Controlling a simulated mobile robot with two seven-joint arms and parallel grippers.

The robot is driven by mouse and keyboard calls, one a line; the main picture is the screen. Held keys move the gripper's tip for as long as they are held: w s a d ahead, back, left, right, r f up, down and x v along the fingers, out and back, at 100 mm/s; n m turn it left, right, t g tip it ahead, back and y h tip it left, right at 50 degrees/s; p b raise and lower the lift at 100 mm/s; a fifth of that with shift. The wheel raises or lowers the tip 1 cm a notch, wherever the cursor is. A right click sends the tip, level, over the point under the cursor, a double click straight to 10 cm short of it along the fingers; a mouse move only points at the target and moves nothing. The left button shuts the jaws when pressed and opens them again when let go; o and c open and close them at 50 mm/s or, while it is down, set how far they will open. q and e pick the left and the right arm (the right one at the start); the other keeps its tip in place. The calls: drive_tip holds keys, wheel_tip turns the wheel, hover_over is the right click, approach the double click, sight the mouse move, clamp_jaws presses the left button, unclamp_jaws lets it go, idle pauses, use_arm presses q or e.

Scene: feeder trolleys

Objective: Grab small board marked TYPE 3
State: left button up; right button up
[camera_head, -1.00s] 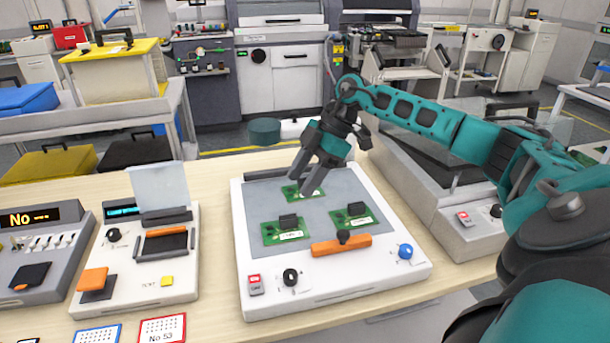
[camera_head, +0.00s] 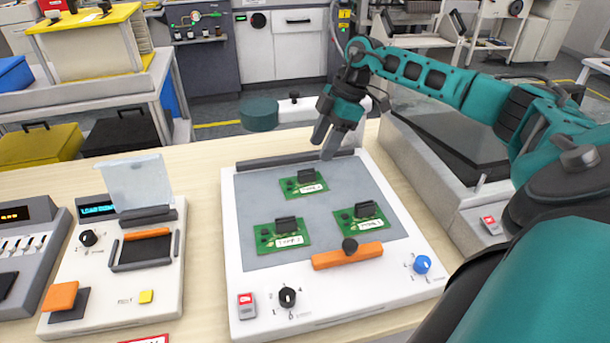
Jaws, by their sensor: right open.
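Three small green boards, each with a black block and a white label, lie on the grey plate of a white panel (camera_head: 236,290). One is at the back (camera_head: 303,183), one at front left (camera_head: 281,235) and one at front right (camera_head: 358,217). The labels are too small to read surely, so I cannot tell which is TYPE 3. My right gripper (camera_head: 325,148) is open and empty, fingers pointing down, in front of the panel's back edge in the picture. It is up and to the right of the back board, apart from it. My left gripper is out of view.
An orange bar with a black knob (camera_head: 347,255) crosses the panel's front. A white device with a raised clear lid (camera_head: 134,182) stands to the left. A grey machine (camera_head: 464,213) stands to the right.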

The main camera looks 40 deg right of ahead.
sight(306, 171)
drive_tip(key=x, duration=0.8)
drive_tip(key=shift+w+a+r, duration=0.15)
drive_tip(key=shift+w, duration=0.15)
drive_tip(key=shift+r, duration=0.1)
clamp_jaws()
